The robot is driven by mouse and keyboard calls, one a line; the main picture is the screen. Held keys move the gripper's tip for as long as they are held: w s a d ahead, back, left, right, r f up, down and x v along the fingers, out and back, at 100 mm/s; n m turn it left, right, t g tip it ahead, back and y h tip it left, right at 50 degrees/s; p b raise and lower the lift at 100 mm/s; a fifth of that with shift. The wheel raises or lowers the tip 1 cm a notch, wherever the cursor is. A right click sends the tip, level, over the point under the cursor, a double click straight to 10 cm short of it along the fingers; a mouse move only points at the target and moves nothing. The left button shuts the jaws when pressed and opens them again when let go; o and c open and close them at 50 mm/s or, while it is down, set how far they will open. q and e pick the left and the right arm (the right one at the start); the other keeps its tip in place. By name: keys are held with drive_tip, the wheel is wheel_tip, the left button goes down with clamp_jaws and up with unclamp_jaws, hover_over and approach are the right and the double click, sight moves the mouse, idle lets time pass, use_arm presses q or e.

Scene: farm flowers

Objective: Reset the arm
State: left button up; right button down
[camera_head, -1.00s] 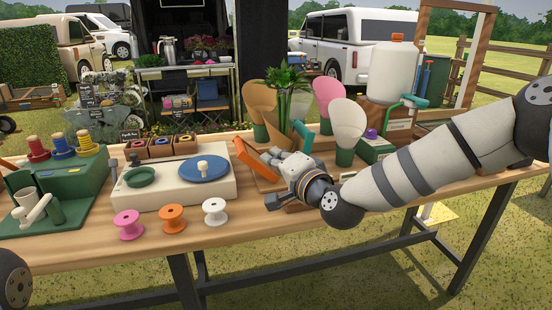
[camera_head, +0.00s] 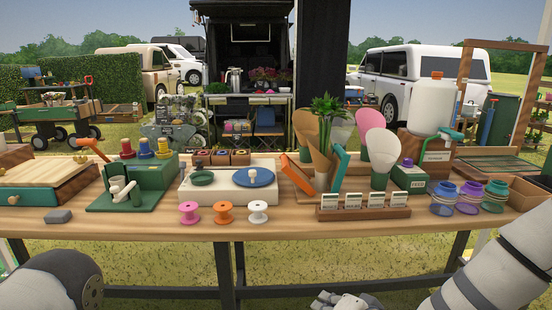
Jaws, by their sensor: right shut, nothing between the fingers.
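My right arm (camera_head: 485,275) comes in at the lower right and is drawn back in front of the table. My right gripper (camera_head: 345,301) shows only in part at the bottom edge, below and in front of the table's front edge. It is shut and empty, and its fingertips are largely cut off by the frame. A rounded part of my left arm (camera_head: 52,282) shows at the lower left corner. My left gripper is out of the frame.
The wooden table (camera_head: 320,226) spans the view. Pink (camera_head: 189,212), orange (camera_head: 223,212) and white (camera_head: 257,211) spools stand near its front edge. The space before the table is free.

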drive_tip(key=s+d+f+n+g+h, duration=0.1)
drive_tip(key=s+f+g, duration=0.1)
drive_tip(key=s+f, duration=0.4)
drive_tip(key=s+f+n+g, duration=0.15)
drive_tip(key=s+f, duration=0.25)
drive_tip(key=s, duration=0.4)
drive_tip(key=s+d+f+n+g+h, duration=0.1)
drive_tip(key=s+d+g, duration=0.2)
drive_tip(key=s, duration=0.7)
drive_tip(key=s+d+f+n+g+h, duration=0.1)
drive_tip(key=s+d+n+g, duration=0.1)
drive_tip(key=s, duration=0.8)
drive_tip(key=s+d+f+n+g+h, duration=0.1)
drive_tip(key=s+d+g, duration=0.3)
drive_tip(key=s, duration=0.6)
drive_tip(key=shift+s+d+f+h+p, duration=0.2)
drive_tip(key=shift+d+f+h+p, duration=0.2)
drive_tip(key=shift+d, duration=0.7)
drive_tip(key=shift+g, duration=0.25)
